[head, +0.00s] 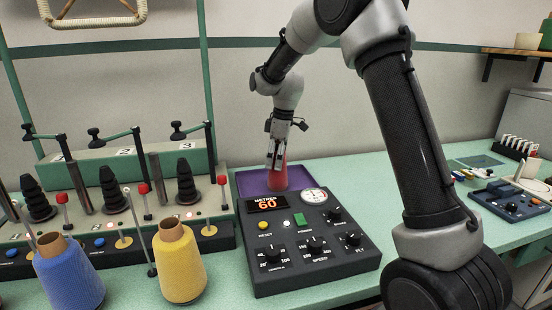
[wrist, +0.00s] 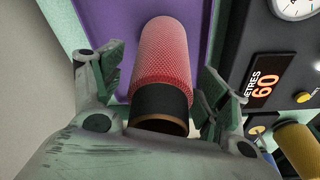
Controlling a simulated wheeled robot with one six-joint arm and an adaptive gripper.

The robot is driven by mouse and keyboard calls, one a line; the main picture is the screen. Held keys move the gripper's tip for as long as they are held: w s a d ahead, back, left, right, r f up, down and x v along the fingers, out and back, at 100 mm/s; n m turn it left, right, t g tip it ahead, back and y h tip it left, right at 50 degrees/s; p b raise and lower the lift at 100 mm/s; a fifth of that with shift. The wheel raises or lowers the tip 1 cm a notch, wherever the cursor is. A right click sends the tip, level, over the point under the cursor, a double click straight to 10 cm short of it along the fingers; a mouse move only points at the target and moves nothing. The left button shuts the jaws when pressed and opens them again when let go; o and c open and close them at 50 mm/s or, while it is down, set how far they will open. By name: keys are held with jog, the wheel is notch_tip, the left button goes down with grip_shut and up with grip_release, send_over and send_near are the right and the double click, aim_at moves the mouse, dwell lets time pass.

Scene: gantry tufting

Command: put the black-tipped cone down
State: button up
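The black-tipped cone, a red textured cone (head: 278,178), stands on a purple tray (head: 250,182) behind the control box. In the wrist view the cone (wrist: 167,60) has its black tip band (wrist: 160,100) and hollow brown end toward me, and its far end is over the purple surface (wrist: 112,30). My gripper (head: 276,150) is just above the cone and around its upper end. In the wrist view the fingers of my gripper (wrist: 165,85) lie on either side of the cone with small gaps, so it looks open. In the head view my gripper hides the black tip.
The control box (head: 310,240) with a 60 display, dial and knobs sits right in front of the tray. A blue cone (head: 68,272) and a yellow cone (head: 180,265) stand front left by a rack of spindles (head: 110,190).

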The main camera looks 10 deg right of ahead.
jog(key=r, duration=0.4)
jog(key=d+r, duration=0.1)
jog(key=r, duration=0.7)
jog(key=shift+s+d+r, duration=0.15)
jog(key=shift+s+d, duration=0.2)
jog(key=shift+d, duration=0.05)
jog(key=s+d+r+m+t, duration=0.1)
jog(key=s+d+r+m, duration=0.25)
jog(key=s, duration=0.55)
jog(key=s+d+r+m+t, duration=0.1)
jog(key=s+d+r+m, duration=0.2)
jog(key=s+d, duration=0.35)
jog(key=s+d+f+m, duration=0.1)
jog(key=s+f+m, duration=0.2)
jog(key=s, duration=0.7)
jog(key=s+d+f+m+t+h, duration=0.1)
jog(key=s+d+f+m, duration=0.1)
jog(key=s, duration=0.9)
jog(key=shift+s+d+f+m+t+h, duration=0.2)
jog(key=shift+d+f+m+t+h, duration=0.1)
jog(key=shift+f+m, duration=0.6)
jog(key=shift+r, duration=0.15)
